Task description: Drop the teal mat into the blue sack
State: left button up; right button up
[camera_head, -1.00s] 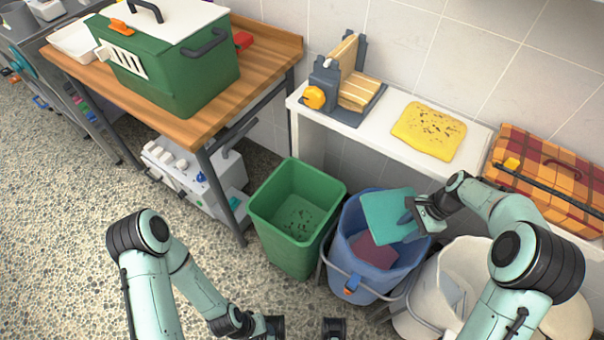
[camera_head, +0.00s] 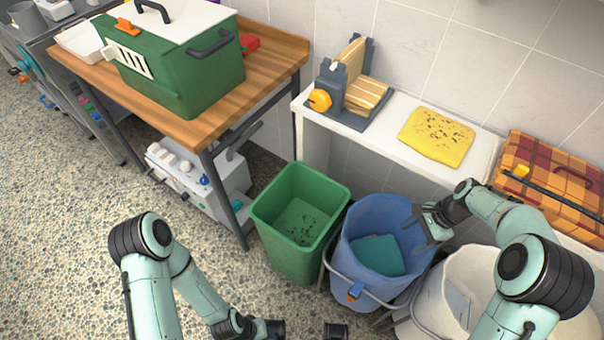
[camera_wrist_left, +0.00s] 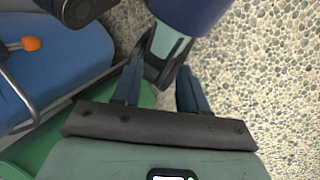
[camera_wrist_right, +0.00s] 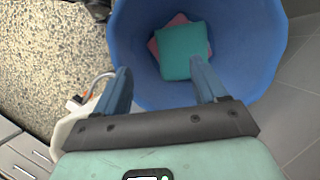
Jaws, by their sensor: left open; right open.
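The teal mat (camera_head: 378,254) lies inside the blue sack (camera_head: 357,289), low down in it. In the right wrist view the teal mat (camera_wrist_right: 184,52) lies on top of a pinkish-red piece (camera_wrist_right: 158,47) at the bottom of the blue sack (camera_wrist_right: 255,50). My right gripper (camera_head: 428,226) is open and empty above the sack's right rim. My left gripper (camera_head: 305,331) is open and empty at the bottom edge of the head view; its fingers show in the left wrist view (camera_wrist_left: 160,88).
A green bin (camera_head: 295,250) stands left of the sack and a white bin (camera_head: 450,292) right of it. Behind is a white shelf (camera_head: 385,142) with a yellow towel (camera_head: 437,137) and a plaid case (camera_head: 550,175). A wooden table (camera_head: 195,125) holds a green box (camera_head: 180,75).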

jog(key=p+v, duration=0.2)
jog(key=v, duration=1)
jog(key=shift+r, duration=0.15)
